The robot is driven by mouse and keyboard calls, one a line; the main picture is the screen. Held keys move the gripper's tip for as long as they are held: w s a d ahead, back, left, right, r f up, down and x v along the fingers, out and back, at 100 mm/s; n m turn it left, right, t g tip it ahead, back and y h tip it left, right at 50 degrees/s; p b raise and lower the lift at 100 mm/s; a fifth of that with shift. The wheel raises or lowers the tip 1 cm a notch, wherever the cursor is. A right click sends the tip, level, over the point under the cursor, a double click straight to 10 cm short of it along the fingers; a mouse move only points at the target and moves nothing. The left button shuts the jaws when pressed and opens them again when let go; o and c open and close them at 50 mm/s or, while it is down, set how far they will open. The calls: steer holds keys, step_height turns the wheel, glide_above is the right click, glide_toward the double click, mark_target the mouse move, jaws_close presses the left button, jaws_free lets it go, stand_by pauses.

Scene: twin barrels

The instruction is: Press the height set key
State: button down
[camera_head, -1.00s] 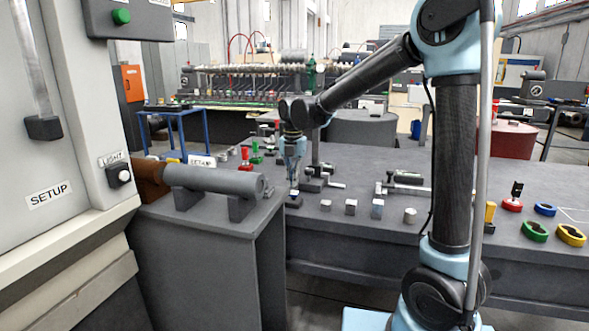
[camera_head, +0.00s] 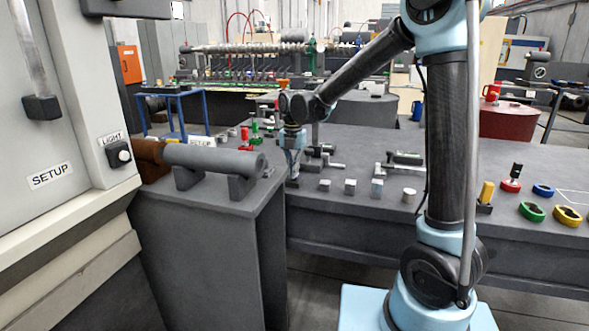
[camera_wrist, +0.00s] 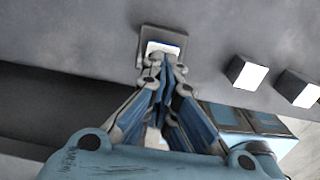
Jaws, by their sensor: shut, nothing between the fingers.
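A small key-like block with a white top and a blue edge sits on a dark square base (camera_wrist: 143,45) in the wrist view. I take it for the height set key (camera_wrist: 166,46); no label on it can be read. My gripper (camera_wrist: 163,66) is shut, its fingertips together at the near edge of the key and partly covering it. I cannot tell whether they touch it. In the head view my gripper (camera_head: 293,172) points down at the near left of the grey bench (camera_head: 330,222), and its tips largely hide the key.
Several small grey blocks (camera_head: 350,187) stand in a row to the right. A thick grey bar (camera_head: 215,158) lies on supports at left, beside the machine panel (camera_head: 45,165) labelled SETUP. Metal tools (camera_head: 400,160) lie behind the row. Coloured rings (camera_head: 533,212) lie far right.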

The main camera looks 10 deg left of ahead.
steer(key=shift+s+f, duration=0.1)
steer(key=shift+f, duration=0.3)
steer(key=shift+r, duration=0.3)
step_height(320, 180, up, 14)
steer(key=shift+f, duration=0.15)
stand_by(0.6)
steer(key=shift+d, duration=0.1)
